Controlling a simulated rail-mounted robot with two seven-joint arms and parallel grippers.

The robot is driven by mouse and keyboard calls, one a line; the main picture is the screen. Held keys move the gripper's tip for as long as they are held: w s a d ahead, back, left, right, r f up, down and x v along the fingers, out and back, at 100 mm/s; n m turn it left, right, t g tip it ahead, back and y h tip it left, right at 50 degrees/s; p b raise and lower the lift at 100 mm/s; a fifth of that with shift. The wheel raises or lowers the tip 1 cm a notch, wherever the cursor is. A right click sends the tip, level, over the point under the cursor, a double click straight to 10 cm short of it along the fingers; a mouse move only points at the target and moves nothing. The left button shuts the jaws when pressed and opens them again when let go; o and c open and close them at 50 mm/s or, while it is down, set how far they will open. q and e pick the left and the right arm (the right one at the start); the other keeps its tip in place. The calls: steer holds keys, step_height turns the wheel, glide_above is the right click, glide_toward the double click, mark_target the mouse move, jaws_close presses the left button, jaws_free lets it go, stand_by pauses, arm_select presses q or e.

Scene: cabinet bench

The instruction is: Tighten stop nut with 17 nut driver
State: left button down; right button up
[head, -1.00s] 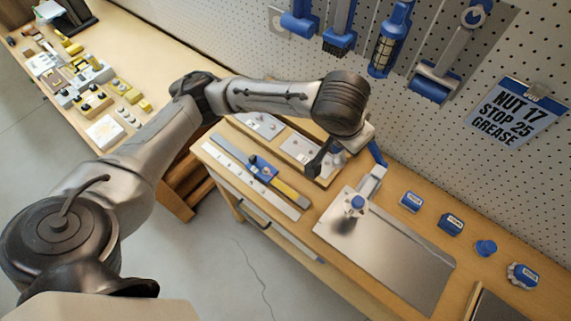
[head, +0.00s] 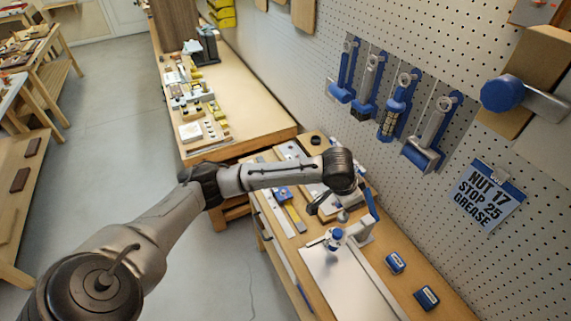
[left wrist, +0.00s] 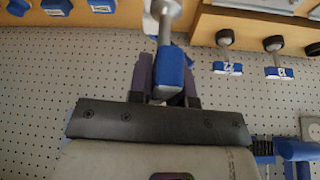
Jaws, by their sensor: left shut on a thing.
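My left arm reaches over the bench in the head view, its gripper (head: 340,205) mostly hidden behind the dark wrist. In the left wrist view the gripper (left wrist: 167,82) is shut on a blue-handled nut driver (left wrist: 170,72) with a metal shaft pointing to the top of the picture. I cannot read a size on it. A metal fixture (head: 358,232) with a blue-centred hub (head: 335,235) stands on a silver plate (head: 325,275), just in front of the gripper. I cannot make out the stop nut. My right gripper is not in view.
A card (head: 488,196) on the pegboard reads NUT 17, STOP 25, GREASE. Blue-handled tools (head: 394,104) hang beside it. Two blue blocks (head: 396,262) sit on the bench's right side.

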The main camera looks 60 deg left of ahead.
arm_select(q)
steer(key=s+a+f+p, duration=0.1)
steer(key=a+f, duration=0.2)
steer(key=a, duration=0.5)
steer(key=s+a+f+m+p, duration=0.1)
steer(key=s+a+f, duration=0.1)
steer(key=a, duration=0.7)
steer(key=s+a+f+m+p, duration=0.1)
steer(key=s+a+f, duration=0.1)
steer(key=a+f, duration=0.3)
steer(key=a, duration=0.4)
steer(key=shift+h+p, duration=0.3)
steer(key=shift+h, duration=0.1)
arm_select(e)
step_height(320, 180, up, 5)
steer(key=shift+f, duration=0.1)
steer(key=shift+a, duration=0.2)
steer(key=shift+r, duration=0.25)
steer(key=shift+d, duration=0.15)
arm_select(q)
steer(key=shift+p, duration=0.35)
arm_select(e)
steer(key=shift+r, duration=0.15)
arm_select(q)
steer(key=shift+f, duration=0.4)
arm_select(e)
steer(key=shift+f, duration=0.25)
